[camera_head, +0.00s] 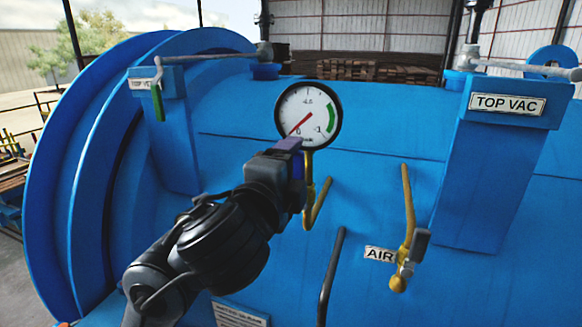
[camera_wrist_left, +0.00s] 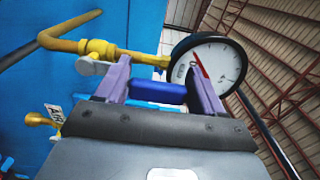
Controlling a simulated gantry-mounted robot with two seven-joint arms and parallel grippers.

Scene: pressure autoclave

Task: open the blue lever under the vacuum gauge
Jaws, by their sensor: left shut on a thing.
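The vacuum gauge (camera_head: 315,100) is a white dial with a black rim on the blue autoclave, and its red needle points to the lower left, near 0. It also shows in the left wrist view (camera_wrist_left: 215,62). My left gripper (camera_head: 290,148) is just below the gauge, in front of its yellow pipe (camera_head: 318,205). In the left wrist view, its purple fingers stand on either side of the blue lever (camera_wrist_left: 158,92) and are shut on it. In the head view the gripper mostly hides the lever. My right gripper is not in view.
A yellow AIR valve (camera_head: 407,245) with a grey handle is to the right, and a dark bar (camera_head: 330,275) stands between it and my left arm. A post labelled TOP VAC (camera_head: 507,104) is at far right. A green-handled lever (camera_head: 157,100) hangs at upper left.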

